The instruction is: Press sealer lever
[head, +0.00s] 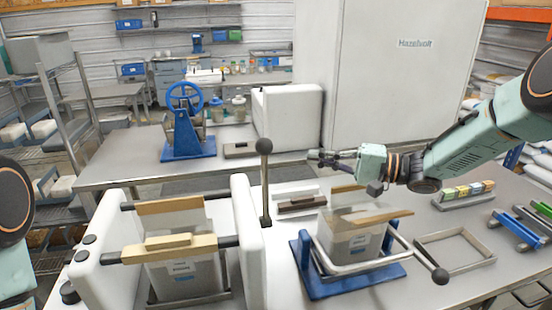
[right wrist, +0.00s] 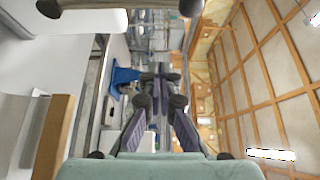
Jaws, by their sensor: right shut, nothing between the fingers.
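The sealer (head: 240,215) stands at front left in the head view, with white side housings, wooden bars and a bag between them. An upright dark lever (head: 265,185) with a round black knob (head: 264,146) rises at its right side. My right gripper (head: 313,157) points left toward the knob, a short gap to its right, at about knob height in the picture. Its fingers are shut and empty; the closed fingertips also show in the right wrist view (right wrist: 160,78). My left gripper is out of view; only part of my left arm shows at the left edge.
A blue bag stand (head: 325,285) holding a bag, with a ball-ended bar (head: 425,262), is below my right arm. A grey frame (head: 455,262) and a block rack (head: 463,197) lie to the right. Behind are a blue hand-wheel press (head: 188,130) and a white cabinet (head: 390,90).

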